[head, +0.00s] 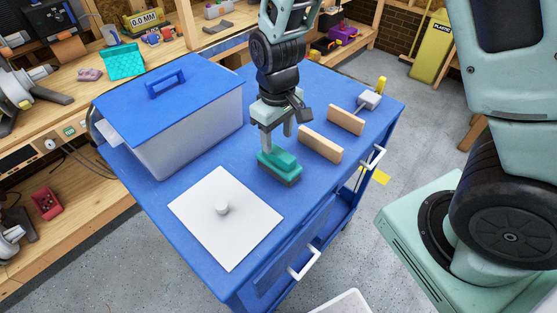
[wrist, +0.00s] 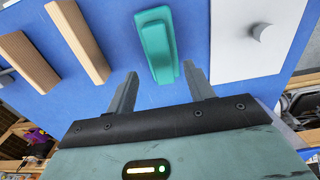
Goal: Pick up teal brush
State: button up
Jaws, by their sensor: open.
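The teal brush (head: 280,166) lies on the blue cabinet top, teal body up with a dark grey underside. My gripper (head: 276,143) is open and hangs just above and behind the brush in the head view, its fingers pointing down. In the wrist view, the teal brush (wrist: 157,45) lies ahead of the fingertips, between their lines and nearer the right finger. My gripper (wrist: 162,75) is empty there, with a gap between its two fingers. I cannot tell the exact height of the fingertips over the brush.
Two wooden blocks (head: 321,144) (head: 346,119) stand right of the brush. A white plate with a knob (head: 240,235) lies in front left. A lidded white bin (head: 195,135) stands at the left. A grey-white tool (head: 369,100) lies at the far right.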

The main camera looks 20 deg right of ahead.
aim_at(279, 151)
jog(key=shift+s+f+p, duration=0.15)
jog(key=shift+f+p, duration=0.3)
jog(key=shift+f, duration=0.9)
jog(key=shift+s+f+p, duration=0.1)
jog(key=shift+f+p, duration=0.35)
jog(key=shift+f, duration=0.9)
grip_shut()
jog(key=shift+r, duration=0.1)
notch_tip(279, 151, up, 10)
jog(key=shift+f+b, duration=0.1)
jog(key=shift+b, duration=0.85)
jog(key=c, duration=0.8)
grip_release()
jog(key=shift+c, duration=0.8)
